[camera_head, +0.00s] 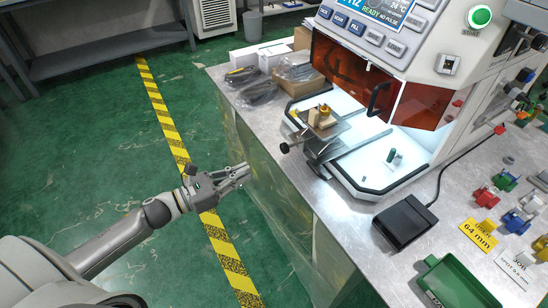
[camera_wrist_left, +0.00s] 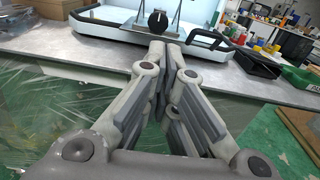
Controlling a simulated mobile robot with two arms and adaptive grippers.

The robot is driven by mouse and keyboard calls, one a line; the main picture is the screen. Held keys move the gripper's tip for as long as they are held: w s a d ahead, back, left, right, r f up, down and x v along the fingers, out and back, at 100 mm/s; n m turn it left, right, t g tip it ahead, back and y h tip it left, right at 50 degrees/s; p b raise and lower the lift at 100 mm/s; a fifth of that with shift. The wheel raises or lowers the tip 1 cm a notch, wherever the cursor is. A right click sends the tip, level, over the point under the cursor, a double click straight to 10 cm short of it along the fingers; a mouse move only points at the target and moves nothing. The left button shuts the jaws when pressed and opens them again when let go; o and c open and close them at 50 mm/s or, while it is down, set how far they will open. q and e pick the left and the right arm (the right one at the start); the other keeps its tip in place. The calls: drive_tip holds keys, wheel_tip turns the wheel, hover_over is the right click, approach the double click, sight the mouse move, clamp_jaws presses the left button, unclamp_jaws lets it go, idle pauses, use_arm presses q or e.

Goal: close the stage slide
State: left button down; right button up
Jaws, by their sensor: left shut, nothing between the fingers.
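The stage slide (camera_head: 325,134) is a metal plate on rails that sticks out of the front of the lit machine chamber (camera_head: 349,104). A wooden block with a brass-coloured part (camera_head: 323,117) sits on it, and a dark knob (camera_head: 284,148) is at its near end. In the left wrist view the knob (camera_wrist_left: 158,19) shows just beyond my fingertips. My left gripper (camera_head: 246,172) is shut and empty, in front of the bench edge and apart from the slide. It also shows in the left wrist view (camera_wrist_left: 161,47). My right gripper is not in view.
The orange machine door (camera_head: 352,73) is raised, with a black handle. A black pedal (camera_head: 404,221) and a green tray (camera_head: 455,284) lie on the metal bench (camera_head: 330,202). Bagged parts (camera_head: 258,93) lie to the left. Floor before the bench is clear.

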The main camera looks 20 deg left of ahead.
sight(321, 145)
use_arm(q)
drive_tip(key=p+x, duration=0.2)
drive_tip(key=x, duration=0.8)
drive_tip(key=shift+w, duration=0.15)
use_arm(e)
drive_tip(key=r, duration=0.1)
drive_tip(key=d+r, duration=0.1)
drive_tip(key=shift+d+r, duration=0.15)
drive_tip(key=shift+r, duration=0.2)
use_arm(q)
drive_tip(key=shift+d, duration=0.2)
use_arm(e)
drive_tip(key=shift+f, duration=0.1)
use_arm(q)
drive_tip(key=b+x, duration=0.6)
drive_tip(key=x, duration=0.9)
drive_tip(key=shift+d+b, duration=0.15)
drive_tip(key=shift+b, duration=0.2)
drive_tip(key=shift+w+d, duration=0.2)
drive_tip(key=shift+w, duration=0.05)
drive_tip(key=shift+r, duration=0.25)
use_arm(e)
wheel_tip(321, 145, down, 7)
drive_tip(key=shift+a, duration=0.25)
use_arm(q)
drive_tip(key=shift+r, duration=0.1)
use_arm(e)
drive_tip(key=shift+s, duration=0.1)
